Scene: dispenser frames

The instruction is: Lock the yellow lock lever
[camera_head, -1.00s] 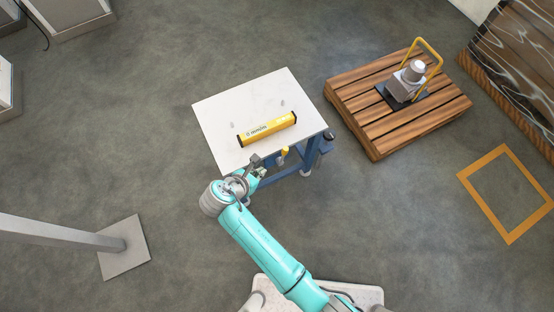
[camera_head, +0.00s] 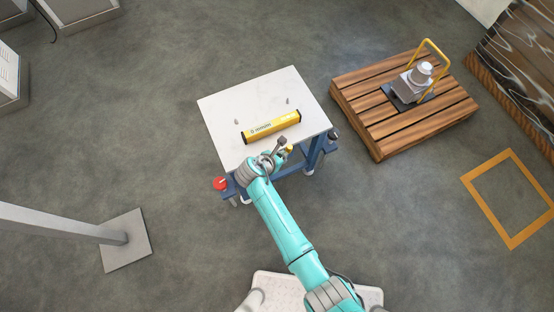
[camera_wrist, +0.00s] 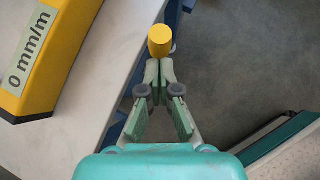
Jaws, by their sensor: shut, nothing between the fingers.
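The yellow lock lever shows as a yellow cylindrical knob (camera_wrist: 160,40) just beyond my fingertips in the wrist view. In the head view the knob (camera_head: 290,149) sits at the near right edge of the table, beside my gripper (camera_head: 281,157). In the wrist view my gripper (camera_wrist: 159,72) is shut, with its fingertips together and nothing between them. The fingertips line up with the knob's near end; I cannot tell whether they touch it. The lever's lower part is hidden.
A white-topped blue table (camera_head: 235,100) carries a yellow spirit level (camera_head: 271,127). A red knob (camera_head: 220,184) is at its near left corner. A wooden pallet (camera_head: 375,135) with a grey machine (camera_head: 413,83) stands to the right. The floor between is clear.

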